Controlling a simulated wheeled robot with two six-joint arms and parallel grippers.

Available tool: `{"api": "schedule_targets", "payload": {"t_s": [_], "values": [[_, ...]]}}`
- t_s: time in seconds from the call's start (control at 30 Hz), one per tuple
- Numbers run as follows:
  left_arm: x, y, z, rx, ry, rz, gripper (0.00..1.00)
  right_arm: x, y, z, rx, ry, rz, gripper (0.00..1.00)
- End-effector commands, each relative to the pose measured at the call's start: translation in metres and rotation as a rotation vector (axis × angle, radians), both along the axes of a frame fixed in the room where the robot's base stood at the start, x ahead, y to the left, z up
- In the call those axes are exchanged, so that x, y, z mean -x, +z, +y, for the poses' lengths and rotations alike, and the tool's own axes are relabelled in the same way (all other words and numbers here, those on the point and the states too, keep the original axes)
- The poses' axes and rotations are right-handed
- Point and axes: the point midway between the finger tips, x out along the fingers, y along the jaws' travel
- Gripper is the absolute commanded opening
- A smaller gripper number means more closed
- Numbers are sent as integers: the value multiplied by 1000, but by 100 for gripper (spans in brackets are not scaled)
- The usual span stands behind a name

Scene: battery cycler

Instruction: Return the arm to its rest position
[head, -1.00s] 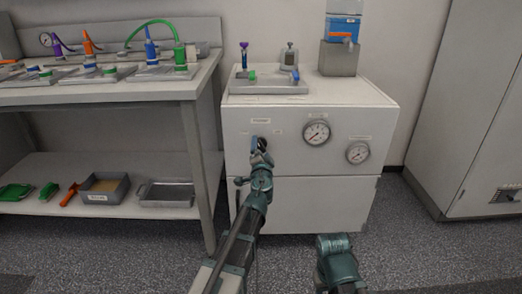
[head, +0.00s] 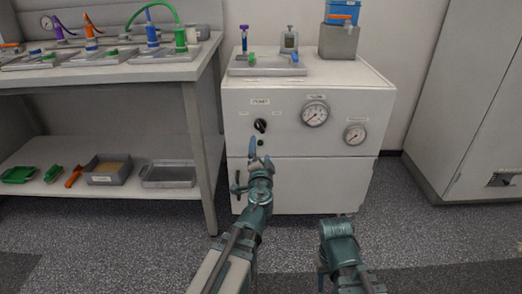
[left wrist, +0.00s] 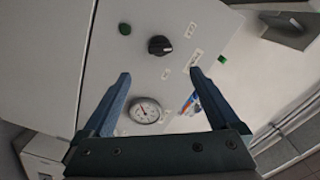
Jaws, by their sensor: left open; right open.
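My left gripper (head: 260,160) is in front of the white cycler cabinet (head: 300,185), its two fingers spread and nothing between them. It is below the black rotary knob (head: 260,125) and apart from it. In the left wrist view the open fingers of my left gripper (left wrist: 160,95) frame the panel, with the knob (left wrist: 159,45) beyond the tips. A small green button (head: 260,143) is just below the knob; it also shows in the wrist view (left wrist: 124,29). My right gripper (head: 322,268) is low in front of the cabinet, its fingers mostly hidden by its own arm.
Two round gauges (head: 315,113) are on the panel right of the knob. A tray (head: 268,67) and a grey block (head: 338,41) stand on top. A bench (head: 110,70) with a lower shelf (head: 110,205) is at left, a tall cabinet (head: 460,90) at right. Floor between is clear.

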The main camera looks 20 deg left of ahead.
Motion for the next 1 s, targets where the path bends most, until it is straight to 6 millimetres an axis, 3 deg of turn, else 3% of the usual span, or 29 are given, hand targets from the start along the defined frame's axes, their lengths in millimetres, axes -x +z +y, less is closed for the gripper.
{"api": "schedule_targets", "payload": {"t_s": [0.27, 0.37, 0.47, 0.6, 0.7, 0.83, 1.0], "values": [[7, -2, 5, 75, 76, 27, 95, 0, 8, 0, 0, 1, 0, 50], [23, -18, 9, 191, 191, 106, 95, 0, 19, 0, 1, 2, 0, 50], [50, -50, 3, 327, 315, 263, 95, 0, 31, 0, 1, 3, 1, 50], [101, -102, -30, 482, 429, 573, 95, 0, 44, 0, 2, 4, 1, 50], [142, -129, -63, 553, 458, 801, 95, 0, 52, 0, 2, 5, 1, 50], [190, -147, -103, 608, 450, 1059, 95, 0, 59, -1, 2, 6, 1, 50], [247, -150, -148, 638, 400, 1354, 95, 0, 68, -1, 3, 7, 1, 50]]}}
